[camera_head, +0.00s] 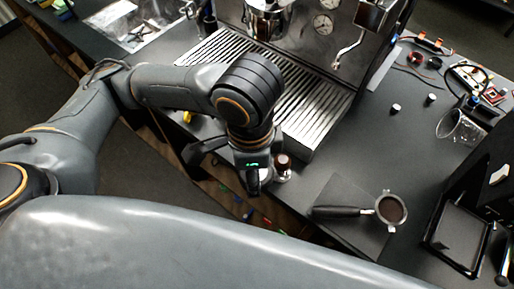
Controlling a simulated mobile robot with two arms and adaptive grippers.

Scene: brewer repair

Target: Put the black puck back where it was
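My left arm comes in from the left. Its gripper (253,183) hangs in front of the drip tray, near the counter's front edge. Its fingers are mostly hidden by the wrist, so I cannot tell whether they are open or shut, or on anything. A small item with a reddish-brown top (283,162) stands just right of the gripper; I cannot tell whether they touch. I cannot clearly make out a black puck. Two small dark cylinders with pale tops, a nearer one (396,109) and a farther one (431,99), stand on the counter right of the machine. My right gripper is not in view.
The espresso machine with its slatted drip tray (305,110) fills the back middle. A portafilter (345,211) lies on a dark mat at the front right. A clear glass (459,127), a black tray (456,240) and loose electrical parts (478,84) are at right.

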